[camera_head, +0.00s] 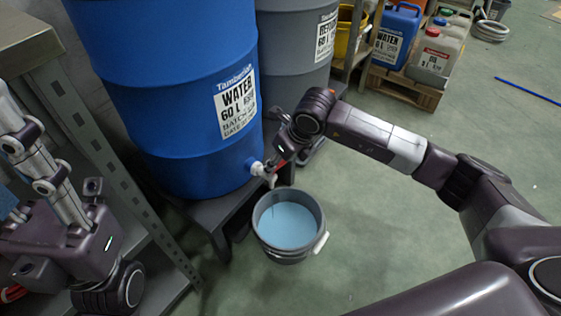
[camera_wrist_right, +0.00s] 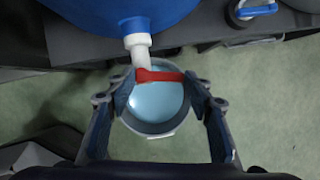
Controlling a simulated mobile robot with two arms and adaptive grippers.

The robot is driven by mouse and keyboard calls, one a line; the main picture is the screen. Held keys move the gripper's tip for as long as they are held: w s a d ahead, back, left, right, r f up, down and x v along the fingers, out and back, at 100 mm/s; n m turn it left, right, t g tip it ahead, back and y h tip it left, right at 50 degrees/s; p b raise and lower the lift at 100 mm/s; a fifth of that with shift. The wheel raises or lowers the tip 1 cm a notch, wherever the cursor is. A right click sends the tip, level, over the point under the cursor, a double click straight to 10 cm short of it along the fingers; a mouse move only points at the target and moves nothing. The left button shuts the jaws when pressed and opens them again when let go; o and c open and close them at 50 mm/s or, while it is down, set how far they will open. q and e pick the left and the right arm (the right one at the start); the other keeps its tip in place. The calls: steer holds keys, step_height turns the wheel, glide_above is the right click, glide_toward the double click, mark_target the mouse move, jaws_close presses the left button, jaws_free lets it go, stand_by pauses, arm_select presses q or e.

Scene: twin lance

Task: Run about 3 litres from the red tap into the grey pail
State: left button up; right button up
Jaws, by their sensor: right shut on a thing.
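The grey pail (camera_head: 262,240) stands on the floor in front of the blue water drum (camera_head: 165,95), under its tap. Pale blue water (camera_head: 287,225) fills its lower part, with the surface below the rim. In the right wrist view the pail (camera_wrist_right: 158,128) lies beneath the white spout (camera_wrist_right: 139,50). My right gripper (camera_wrist_right: 160,82) is shut on the red tap handle (camera_wrist_right: 160,76), which lies crosswise between its fingertips. No stream can be made out. My left gripper (camera_head: 65,215) is at the far left, away from the pail, and its finger opening is unclear.
The drum rests on a low dark stand (camera_head: 215,210). A grey drum (camera_head: 290,75) stands behind it. A metal shelf (camera_head: 95,140) is at the left. Jerrycans (camera_head: 435,60) sit on a wooden pallet (camera_head: 405,88) at the back. The floor right of the pail is clear.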

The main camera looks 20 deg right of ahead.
steer(key=shift+w+n+g+y, duration=0.3)
steer(key=shift+n+y, duration=0.1)
steer(key=shift+n, duration=0.9)
steer(key=o, duration=1.2)
steer(key=shift+c, duration=0.2)
steer(key=shift+r, duration=0.1)
steer(key=v, duration=1.2)
